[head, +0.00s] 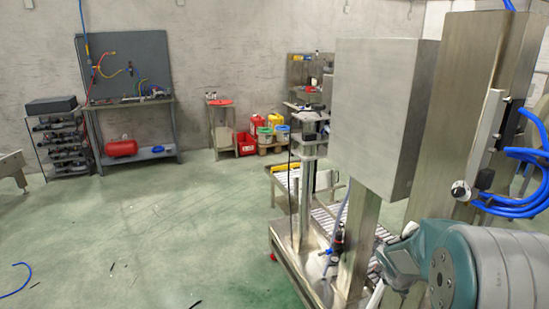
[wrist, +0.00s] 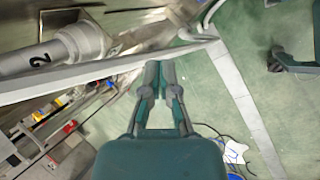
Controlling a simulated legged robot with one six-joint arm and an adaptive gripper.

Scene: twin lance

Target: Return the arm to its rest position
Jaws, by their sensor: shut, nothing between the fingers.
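My gripper (wrist: 160,68) shows in the wrist view with its two dark fingers drawn together at the tips, shut and with nothing between them. Just beyond and left of the fingertips runs a long pale grey bar (wrist: 100,74); I cannot tell whether they touch. A grey cylinder marked "2" (wrist: 45,58) lies behind the bar at the left. In the head view, a teal and grey part of my arm fills the lower right corner. My gripper's fingers cannot be made out there.
A large grey metal box (head: 372,110) on a post and a steel column (head: 470,100) with blue hoses (head: 520,180) stand close at the right. A workbench (head: 135,105) and bins (head: 246,143) stand by the far wall. Green floor (head: 150,230) is mostly open at left.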

